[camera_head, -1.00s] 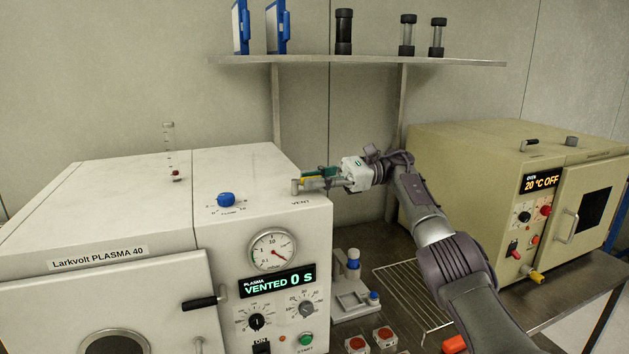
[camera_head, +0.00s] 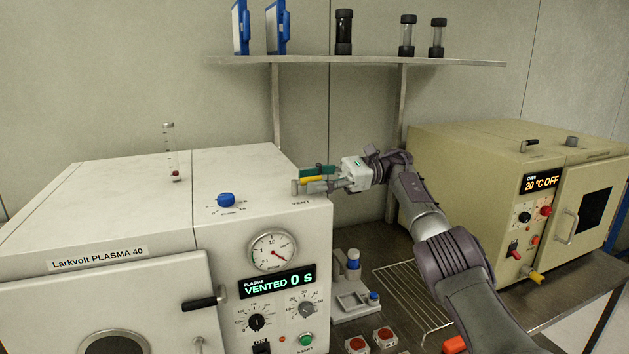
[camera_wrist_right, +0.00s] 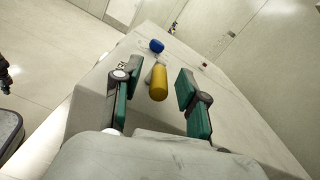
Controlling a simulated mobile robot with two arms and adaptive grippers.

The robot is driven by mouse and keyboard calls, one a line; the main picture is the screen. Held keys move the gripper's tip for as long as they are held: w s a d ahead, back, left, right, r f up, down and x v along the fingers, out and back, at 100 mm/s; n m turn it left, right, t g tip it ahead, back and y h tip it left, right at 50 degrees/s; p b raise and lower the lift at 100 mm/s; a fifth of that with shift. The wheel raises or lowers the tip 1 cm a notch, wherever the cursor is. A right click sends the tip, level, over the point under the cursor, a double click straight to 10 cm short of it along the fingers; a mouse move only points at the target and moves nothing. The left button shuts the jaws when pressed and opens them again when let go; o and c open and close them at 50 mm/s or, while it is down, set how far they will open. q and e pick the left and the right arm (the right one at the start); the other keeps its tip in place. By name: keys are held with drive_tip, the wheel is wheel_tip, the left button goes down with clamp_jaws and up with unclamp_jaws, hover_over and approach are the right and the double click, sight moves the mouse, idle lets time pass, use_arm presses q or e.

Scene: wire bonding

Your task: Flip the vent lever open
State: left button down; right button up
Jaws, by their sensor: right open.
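The vent lever has a yellow grip (camera_head: 313,181) and sits at the right edge of the plasma unit's top, beside the VENT label. In the right wrist view the yellow grip (camera_wrist_right: 158,84) lies between the fingers, with visible gaps on both sides. My right gripper (camera_head: 318,178) is open around the lever, reaching in from the right, its green finger pads apart. It also shows in the right wrist view (camera_wrist_right: 153,84). The lever's pivot is partly hidden by the gripper in the head view. My left gripper is not in view.
The white plasma unit (camera_head: 150,180) reads VENTED 0 s, with a blue knob (camera_head: 226,200) and a glass flow tube (camera_head: 171,152) on top. A beige oven (camera_head: 480,150) stands right.

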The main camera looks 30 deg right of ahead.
drive_tip(key=shift+s+f+m+t, duration=0.15)
drive_tip(key=shift+m+t, duration=0.15)
drive_tip(key=shift+t, duration=0.2)
